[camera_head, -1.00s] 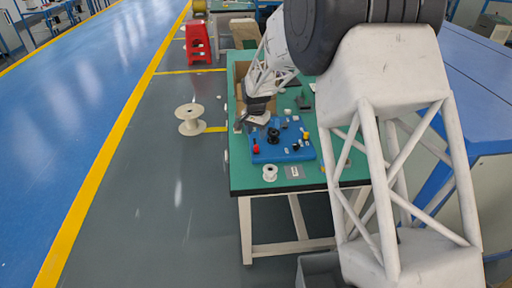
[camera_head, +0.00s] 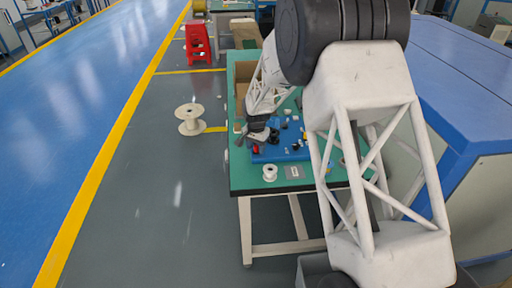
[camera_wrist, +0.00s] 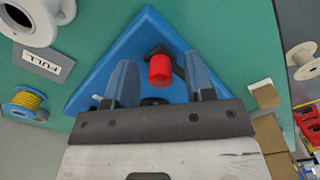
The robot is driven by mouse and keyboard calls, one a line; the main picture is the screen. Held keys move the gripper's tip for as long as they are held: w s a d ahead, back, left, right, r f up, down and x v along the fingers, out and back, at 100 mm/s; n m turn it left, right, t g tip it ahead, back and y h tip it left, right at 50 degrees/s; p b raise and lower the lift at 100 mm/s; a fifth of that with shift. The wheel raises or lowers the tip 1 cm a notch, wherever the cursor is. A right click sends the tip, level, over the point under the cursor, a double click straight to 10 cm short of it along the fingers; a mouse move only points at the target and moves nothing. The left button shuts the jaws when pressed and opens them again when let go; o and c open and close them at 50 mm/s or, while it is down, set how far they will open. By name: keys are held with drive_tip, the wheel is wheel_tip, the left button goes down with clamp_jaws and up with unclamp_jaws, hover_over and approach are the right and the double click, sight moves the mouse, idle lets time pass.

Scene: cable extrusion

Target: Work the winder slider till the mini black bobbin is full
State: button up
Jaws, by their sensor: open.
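The blue winder board (camera_head: 290,156) lies on the green table; it also shows in the wrist view (camera_wrist: 110,58). A red knob (camera_wrist: 160,70) with a dark arm beside it stands on the board, between the two fingers of my gripper (camera_wrist: 163,80). I cannot tell whether it is the slider. My gripper is open, with a gap on both sides of the knob. In the head view my gripper (camera_head: 258,137) is low over the board's left end. A dark round part (camera_wrist: 155,101), perhaps the black bobbin, is mostly hidden behind the gripper; how full it is does not show.
A white spool (camera_head: 270,173) stands at the table's front edge beside a grey "FULL" plate (camera_wrist: 43,61). A spool of yellow cable (camera_wrist: 25,103) is near the plate. A cardboard box (camera_head: 245,72) sits at the back left. A large spool (camera_head: 189,119) stands on the floor.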

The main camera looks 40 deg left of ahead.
drive_tip(key=shift+f, duration=0.1)
drive_tip(key=shift+c, duration=0.5)
clamp_jaws()
drive_tip(key=w+a, duration=0.6)
drive_tip(key=shift+w+a, duration=0.3)
drive_tip(key=shift+w, duration=0.1)
drive_tip(key=shift+o, duration=0.5)
unclamp_jaws()
wheel_tip(320, 180, up, 8)
idle(0.3)
